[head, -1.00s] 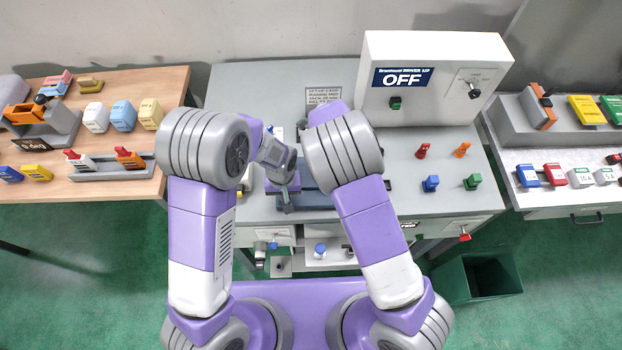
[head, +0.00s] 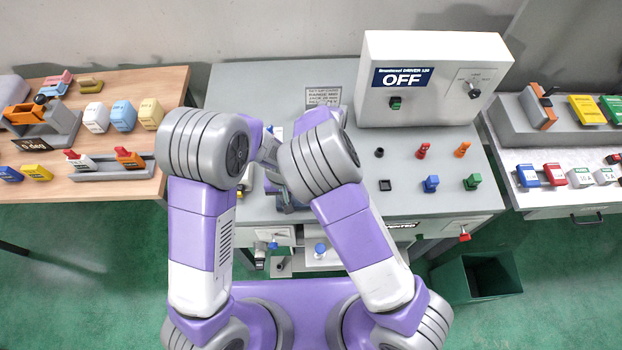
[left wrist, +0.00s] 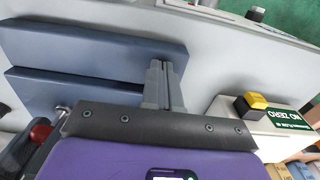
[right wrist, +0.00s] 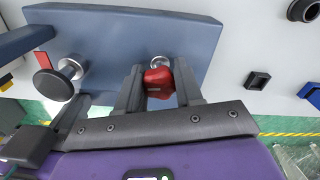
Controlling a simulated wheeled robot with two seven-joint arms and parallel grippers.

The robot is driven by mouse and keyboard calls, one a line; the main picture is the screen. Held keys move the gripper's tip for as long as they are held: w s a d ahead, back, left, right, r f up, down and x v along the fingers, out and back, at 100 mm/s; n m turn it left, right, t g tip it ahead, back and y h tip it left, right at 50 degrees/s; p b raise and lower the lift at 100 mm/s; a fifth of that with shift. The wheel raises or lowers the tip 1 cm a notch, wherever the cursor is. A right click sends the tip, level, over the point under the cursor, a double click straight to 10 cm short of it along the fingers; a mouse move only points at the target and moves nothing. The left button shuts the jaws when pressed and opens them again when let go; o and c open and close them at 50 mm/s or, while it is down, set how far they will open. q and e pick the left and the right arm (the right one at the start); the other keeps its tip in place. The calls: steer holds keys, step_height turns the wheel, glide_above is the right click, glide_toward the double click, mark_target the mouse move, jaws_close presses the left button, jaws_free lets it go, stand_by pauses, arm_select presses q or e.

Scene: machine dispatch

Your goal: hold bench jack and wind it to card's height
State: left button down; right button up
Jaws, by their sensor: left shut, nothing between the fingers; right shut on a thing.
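The bench jack's blue-grey plate (right wrist: 130,35) fills the upper part of the right wrist view. My right gripper (right wrist: 158,75) is shut on the jack's red knob (right wrist: 159,84). In the left wrist view two blue-grey jack bars (left wrist: 90,50) lie side by side. My left gripper (left wrist: 163,70) is shut and empty, its fingertips at or close to their right ends; contact is unclear.
A white driver box (head: 435,80) reading OFF stands at the back right. Coloured plugs (head: 431,184) and dark sockets (head: 385,185) are right of my arms. A black knob (right wrist: 52,85) is beside the jack plate. A box with a yellow button (left wrist: 256,101) is nearby.

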steer(key=shift+s+a+f, duration=0.1)
steer(key=m, duration=0.5)
steer(key=o, duration=1)
steer(key=shift+r, duration=2.1)
steer(key=shift+o, duration=0.2)
